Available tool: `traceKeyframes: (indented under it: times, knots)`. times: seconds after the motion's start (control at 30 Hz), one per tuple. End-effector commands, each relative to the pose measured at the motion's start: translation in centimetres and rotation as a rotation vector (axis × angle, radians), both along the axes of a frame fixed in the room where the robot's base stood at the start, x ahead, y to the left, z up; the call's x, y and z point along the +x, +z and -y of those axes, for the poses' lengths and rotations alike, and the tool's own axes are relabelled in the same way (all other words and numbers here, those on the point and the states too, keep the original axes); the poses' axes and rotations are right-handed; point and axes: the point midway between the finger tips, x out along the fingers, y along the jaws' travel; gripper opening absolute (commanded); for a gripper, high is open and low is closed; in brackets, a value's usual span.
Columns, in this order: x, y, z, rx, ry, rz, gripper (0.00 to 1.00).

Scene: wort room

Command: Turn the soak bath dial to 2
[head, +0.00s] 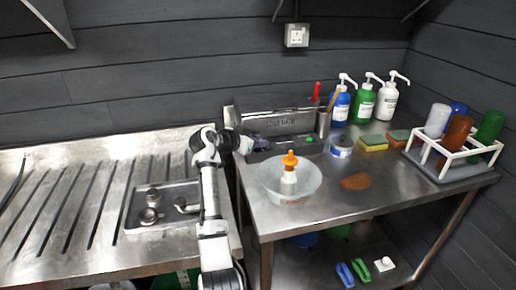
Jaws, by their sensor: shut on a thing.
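The soak bath (285,124) is a long, low metal unit against the back wall, at the left end of the right-hand steel table. Dark markings show on its front, too small to read. My gripper (247,146) is at the bath's left front end, reaching in from the left. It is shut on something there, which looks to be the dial. The dial is hidden by the gripper, so its setting cannot be read. A small dark purple-blue thing shows just right of the fingers.
A clear bowl (268,185) with an orange-topped white bottle (289,175) stands in front of the bath. A metal cup (323,124), pump bottles (364,99), sponges (373,144) and a white rack (446,160) stand to the right.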

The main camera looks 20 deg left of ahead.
Motion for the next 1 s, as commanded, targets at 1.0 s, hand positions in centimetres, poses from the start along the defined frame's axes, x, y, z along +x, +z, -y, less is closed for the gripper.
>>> traceKeyframes:
  times: [1.0]
  knots:
    - [0.35,-0.08,-0.44,-0.001,-0.411,-0.003,0.06]
